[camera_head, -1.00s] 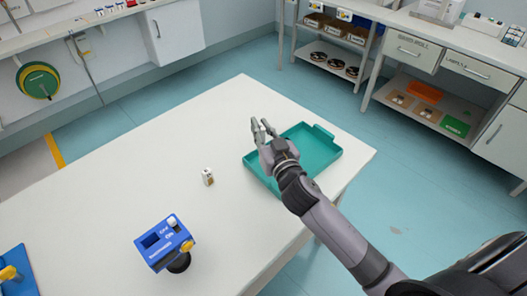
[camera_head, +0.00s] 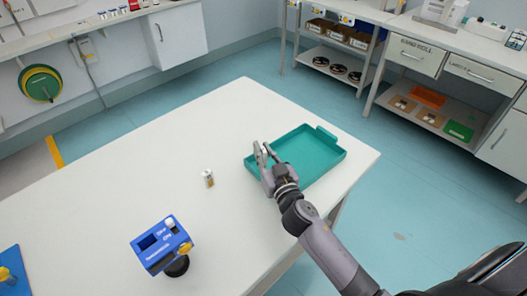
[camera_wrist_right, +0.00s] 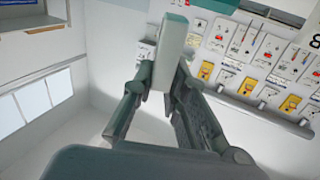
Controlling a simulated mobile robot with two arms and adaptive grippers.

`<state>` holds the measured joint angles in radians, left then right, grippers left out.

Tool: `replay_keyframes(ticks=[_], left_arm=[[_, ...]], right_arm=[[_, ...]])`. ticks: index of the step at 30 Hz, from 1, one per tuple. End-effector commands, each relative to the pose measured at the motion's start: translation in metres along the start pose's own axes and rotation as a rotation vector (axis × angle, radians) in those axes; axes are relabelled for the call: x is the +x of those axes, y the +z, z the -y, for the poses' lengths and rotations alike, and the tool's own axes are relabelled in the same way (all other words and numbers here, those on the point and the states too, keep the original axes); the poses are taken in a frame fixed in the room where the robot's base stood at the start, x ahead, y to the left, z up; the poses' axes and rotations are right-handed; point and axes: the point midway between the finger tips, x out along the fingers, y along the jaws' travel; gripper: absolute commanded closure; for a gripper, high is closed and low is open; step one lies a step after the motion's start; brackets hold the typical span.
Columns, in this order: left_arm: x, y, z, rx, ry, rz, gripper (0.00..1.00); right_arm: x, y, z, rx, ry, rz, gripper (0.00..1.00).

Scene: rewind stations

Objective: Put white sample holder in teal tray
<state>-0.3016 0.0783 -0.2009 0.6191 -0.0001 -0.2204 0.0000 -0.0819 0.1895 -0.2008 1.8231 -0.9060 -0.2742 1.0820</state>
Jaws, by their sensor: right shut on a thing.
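The teal tray (camera_head: 318,158) lies near the right edge of the white table, with its inside bare where visible. My right gripper (camera_head: 263,151) is at the tray's left edge in the head view; its height above the tray is hard to tell. In the right wrist view my right gripper (camera_wrist_right: 160,90) is shut on a pale white block, which looks like the white sample holder (camera_wrist_right: 172,45); it sticks out beyond the fingertips. In the head view only a small white spot shows between the fingers. My left gripper is not in view.
A small white and brown item (camera_head: 208,178) stands on the table left of the tray. A blue device (camera_head: 163,245) with a yellow knob is nearer the front. Another blue object (camera_head: 16,274) is at the lower left. The table's far left part is clear.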

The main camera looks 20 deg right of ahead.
Motion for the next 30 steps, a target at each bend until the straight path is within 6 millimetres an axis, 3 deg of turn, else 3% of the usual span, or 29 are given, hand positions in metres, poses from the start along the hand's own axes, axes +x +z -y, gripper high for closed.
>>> replay_keyframes(ticks=[12,13,21,30], left_arm=[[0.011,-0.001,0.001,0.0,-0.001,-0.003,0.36],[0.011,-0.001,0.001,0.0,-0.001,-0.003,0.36],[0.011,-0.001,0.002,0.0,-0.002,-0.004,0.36],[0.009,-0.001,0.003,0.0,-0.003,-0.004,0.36]], right_arm=[[-0.001,0.013,-0.001,0.002,0.002,0.006,1.0],[-0.001,0.014,-0.001,0.002,0.002,0.007,0.84],[-0.001,0.016,-0.001,0.001,0.003,0.011,0.66],[-0.001,0.013,-0.001,0.0,0.002,0.008,0.66]])
